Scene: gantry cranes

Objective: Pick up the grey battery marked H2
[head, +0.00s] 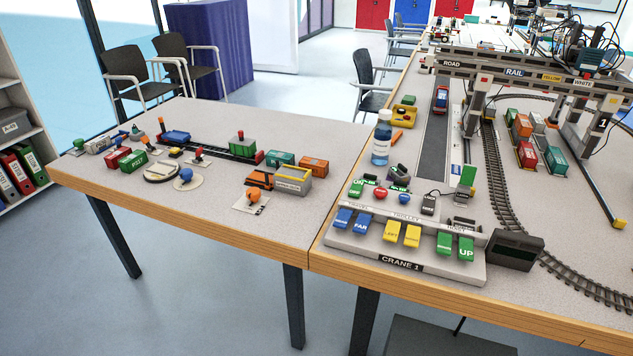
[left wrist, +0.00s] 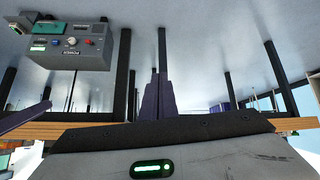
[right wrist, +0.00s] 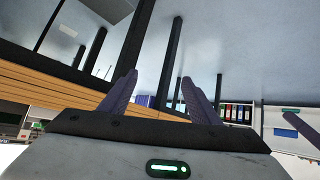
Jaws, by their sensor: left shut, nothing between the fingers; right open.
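I cannot make out any battery with a readable H2 mark in these views. A small dark grey block (head: 428,205) with a pale label stands behind the crane control panel in the head view. A dark grey rounded item (head: 399,172) sits near the bottle; its marking is too small to read. My left gripper (left wrist: 160,85) is shut and empty in the left wrist view, with the table edge behind it. My right gripper (right wrist: 162,88) is open and empty in the right wrist view, also near a wooden table edge. Neither gripper shows in the head view.
The crane control panel (head: 400,262) with coloured keys lies at the right table's front. A gantry crane (head: 520,70) spans tracks behind it. A blue-labelled bottle (head: 381,140) stands nearby. The left table (head: 215,215) carries model trains. A grey power box (left wrist: 85,48) shows in the left wrist view.

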